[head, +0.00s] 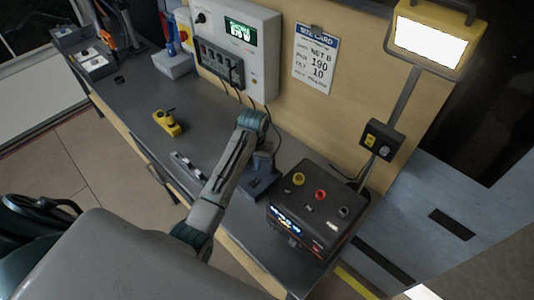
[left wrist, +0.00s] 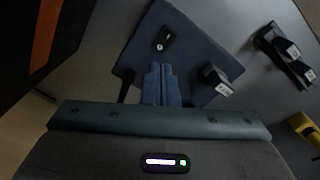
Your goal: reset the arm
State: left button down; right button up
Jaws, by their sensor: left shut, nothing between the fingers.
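My left arm reaches across the workbench (head: 128,95) in the head view, bent at a raised joint. My left gripper (head: 261,163) points down beyond the bend, left of the black box with knobs. In the left wrist view the fingers of my left gripper (left wrist: 162,82) are together with nothing between them. They are over a dark blue-grey plate (left wrist: 185,30), which also shows in the head view (head: 258,188). I cannot tell whether the fingertips touch it. My right gripper is not in view.
The black box (head: 330,207) with coloured knobs stands close to my left gripper. A yellow device (head: 167,122) and a dark grey bracket (head: 188,166) lie on the bench. A wall panel (head: 237,50), a sign (head: 315,58) and a lit lamp (head: 430,40) stand behind.

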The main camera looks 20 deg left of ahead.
pick_arm(q)
jog(key=shift+s+f, duration=0.15)
jog(key=shift+s, duration=0.1)
jog(key=s+f+m+t, duration=0.1)
jog(key=s+f+t, duration=0.1)
jog(key=s, duration=1.3)
jog(key=s+r+m+t+y, duration=0.1)
jog(key=s+r, duration=0.3)
jog(key=s, duration=0.4)
jog(key=s+r+m+t, duration=0.1)
jog(key=s+r, duration=0.2)
jog(key=s, duration=0.4)
notch_tip(320, 180, down, 39)
jog(key=a+g+b, duration=0.2)
jog(key=b, duration=0.6)
jog(key=s+f+b, duration=0.3)
jog(key=s+f, duration=0.6)
jog(key=f, duration=0.3)
jog(key=s+a+f+b, duration=0.1)
jog(key=s+f+b, duration=0.2)
jog(key=s+f, duration=0.7)
notch_tip(320, 180, down, 2)
jog(key=shift+a+f+g, duration=0.1)
jog(key=shift+a+g, duration=0.05)
jog(key=shift+g, duration=0.25)
